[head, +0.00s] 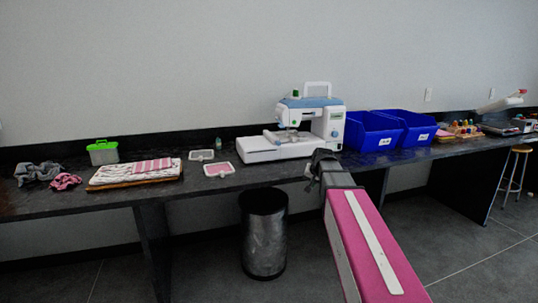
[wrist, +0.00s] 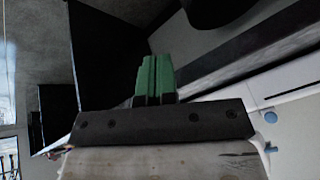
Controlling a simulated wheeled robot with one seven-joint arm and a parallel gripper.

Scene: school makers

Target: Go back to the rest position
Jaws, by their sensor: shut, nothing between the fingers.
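My gripper (head: 318,160) is at the end of my pink arm in the head view, in front of the right part of the sewing machine (head: 325,122) and near the front edge of the dark counter (head: 215,190). In the wrist view its green fingers (wrist: 154,76) are pressed together with nothing between them. In the head view the fingertips are too small and dark to make out. Whether the gripper touches the counter cannot be told.
Two blue bins (head: 372,132) stand right of the sewing machine. Folded fabric (head: 137,171), a green-lidded box (head: 103,152) and scrunched cloths (head: 38,174) lie at left. A dark metal trash can (head: 264,235) stands on the floor below. A stool (head: 515,175) is at far right.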

